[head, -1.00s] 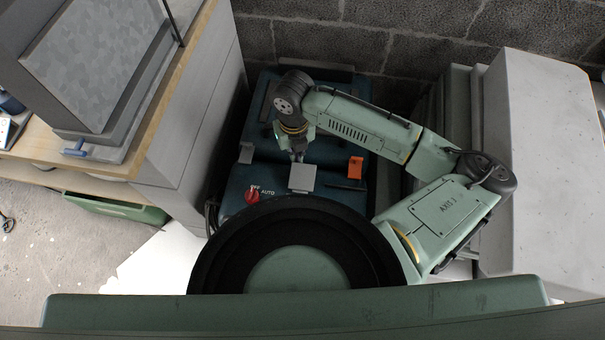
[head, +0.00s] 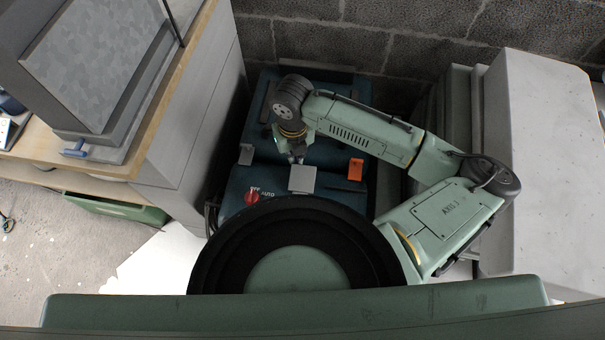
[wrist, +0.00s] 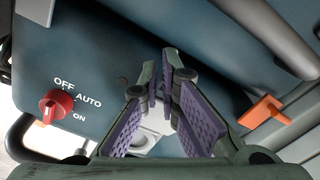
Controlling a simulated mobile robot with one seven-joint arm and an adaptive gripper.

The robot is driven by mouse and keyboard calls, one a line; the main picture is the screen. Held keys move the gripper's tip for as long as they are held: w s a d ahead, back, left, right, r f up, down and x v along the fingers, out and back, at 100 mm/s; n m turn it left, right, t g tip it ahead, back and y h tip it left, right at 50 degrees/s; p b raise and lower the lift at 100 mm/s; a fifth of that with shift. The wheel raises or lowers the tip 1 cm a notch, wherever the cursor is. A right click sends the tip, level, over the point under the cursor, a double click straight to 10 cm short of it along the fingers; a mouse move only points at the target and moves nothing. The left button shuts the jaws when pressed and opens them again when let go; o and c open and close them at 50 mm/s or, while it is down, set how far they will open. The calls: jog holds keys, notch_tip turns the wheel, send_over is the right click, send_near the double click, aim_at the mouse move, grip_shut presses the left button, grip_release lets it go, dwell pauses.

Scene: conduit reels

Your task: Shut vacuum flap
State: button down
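The vacuum (head: 275,185) is a dark blue box on the floor by the brick wall. A light grey square flap (head: 302,179) shows on its front part, apparently raised. In the wrist view, a pale grey fitting with a round opening (wrist: 152,128) shows partly behind my fingers. I cannot tell there how far the flap stands open. My gripper (head: 297,158) points down just behind the flap. In the wrist view, my gripper's (wrist: 161,70) purple-padded fingers have tips nearly together, with nothing seen between them. Whether they touch the flap is unclear.
A red knob (wrist: 56,103) marked OFF, AUTO and ON sits left of the flap. An orange latch (head: 355,168) is to its right. A grey cabinet (head: 195,120) stands left, and a pale block (head: 545,150) right. A black-rimmed round shape (head: 295,245) fills the foreground.

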jog(key=shift+s+a+f+b, duration=0.1)
jog(key=shift+s+a+b, duration=0.2)
jog(key=shift+s, duration=1.65)
jog(key=shift+s+a+f+b, duration=0.1)
jog(key=shift+s+a+b, duration=0.25)
jog(key=shift+s, duration=1.55)
jog(key=shift+s+a+f+b, duration=0.15)
jog(key=shift+s+a, duration=0.3)
jog(key=shift+s, duration=1.5)
jog(key=shift+r, duration=0.15)
jog(key=r+p, duration=0.2)
jog(key=r, duration=0.1)
jog(key=w+r+p, duration=0.1)
jog(key=r+p, duration=0.1)
jog(key=shift+d, duration=0.15)
jog(key=r+p, duration=0.1)
jog(key=r, duration=0.1)
jog(key=w+r+p, duration=0.1)
jog(key=r+p, duration=0.1)
jog(key=shift+w+p, duration=0.2)
jog(key=shift+p, duration=0.1)
jog(key=shift+d, duration=0.1)
